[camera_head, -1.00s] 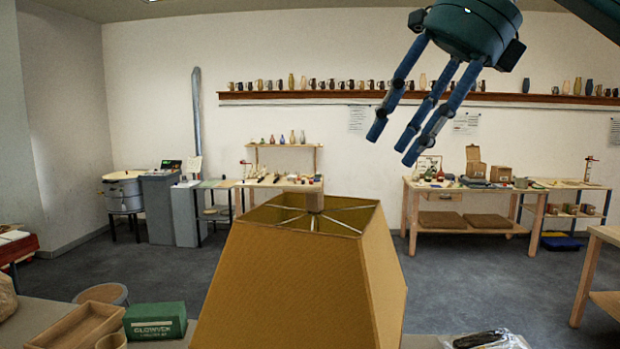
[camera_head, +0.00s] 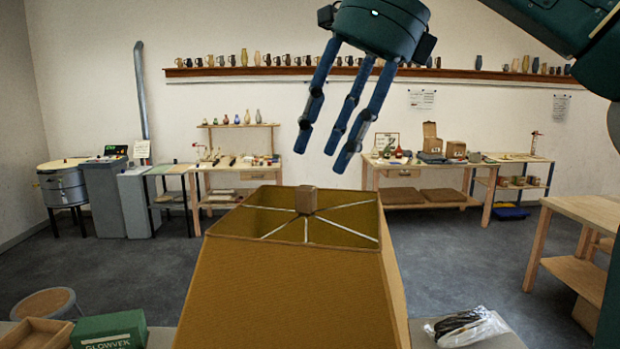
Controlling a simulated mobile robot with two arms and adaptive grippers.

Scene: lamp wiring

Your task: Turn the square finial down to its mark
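The square finial (camera_head: 306,199) is a small brown block at the centre of the lampshade's top, where the pale spokes meet. The tan lampshade (camera_head: 292,291) stands upright in the middle of the head view, its top opening showing. My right gripper (camera_head: 334,146) hangs above the shade, a little right of the finial and clear of it. Its blue fingers point down and are spread, with nothing between them. The finial's mark cannot be made out. My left gripper is not in view.
A green box (camera_head: 110,331) and a wooden tray (camera_head: 36,334) are at the lower left. A plastic bag with dark contents (camera_head: 466,326) lies right of the shade. Benches and a shelf of jugs (camera_head: 330,72) line the far wall. The space above the shade is otherwise clear.

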